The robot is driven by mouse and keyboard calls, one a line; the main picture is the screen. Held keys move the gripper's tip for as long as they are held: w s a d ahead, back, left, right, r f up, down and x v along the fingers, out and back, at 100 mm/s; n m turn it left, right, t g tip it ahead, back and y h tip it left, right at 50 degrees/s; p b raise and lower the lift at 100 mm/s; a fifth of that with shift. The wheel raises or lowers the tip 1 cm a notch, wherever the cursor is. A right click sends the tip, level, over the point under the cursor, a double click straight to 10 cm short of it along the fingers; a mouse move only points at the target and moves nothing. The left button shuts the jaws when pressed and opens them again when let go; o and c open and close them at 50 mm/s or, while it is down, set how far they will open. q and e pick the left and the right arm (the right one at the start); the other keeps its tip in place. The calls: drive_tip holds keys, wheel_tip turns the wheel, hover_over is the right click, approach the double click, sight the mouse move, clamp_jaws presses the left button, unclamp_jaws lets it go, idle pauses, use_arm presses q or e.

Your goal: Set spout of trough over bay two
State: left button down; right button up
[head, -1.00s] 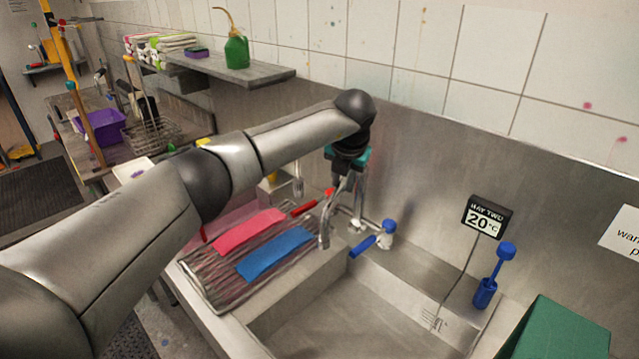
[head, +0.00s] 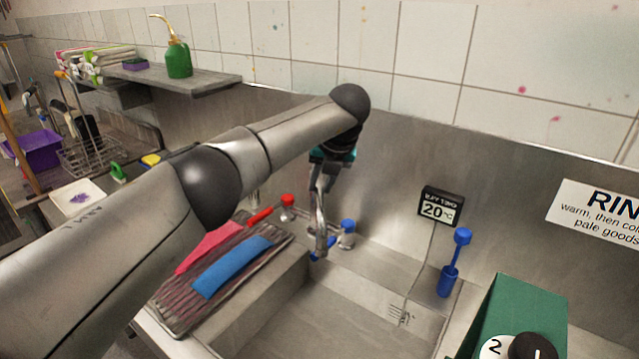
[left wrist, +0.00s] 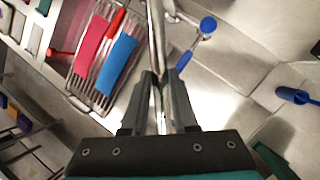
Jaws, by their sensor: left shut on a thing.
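The metal spout (head: 319,215) hangs down beside the blue-handled tap (head: 347,229) at the back of the trough. My left gripper (left wrist: 158,78) is shut on the spout in the left wrist view; in the head view its fingers are partly hidden by my forearm and wrist. The spout's outlet shows near the back left corner of bay two (head: 350,310), the basin beside the "BAY TWO 20°C" display (head: 439,206). I cannot tell whether the outlet is past the basin's left edge. My right gripper is not in view.
Bay two looks empty.

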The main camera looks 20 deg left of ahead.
use_arm(q)
drive_tip(key=c, duration=0.7)
unclamp_jaws()
drive_tip(key=b+v, duration=0.2)
drive_tip(key=v, duration=1.3)
drive_tip(key=shift+r, duration=0.15)
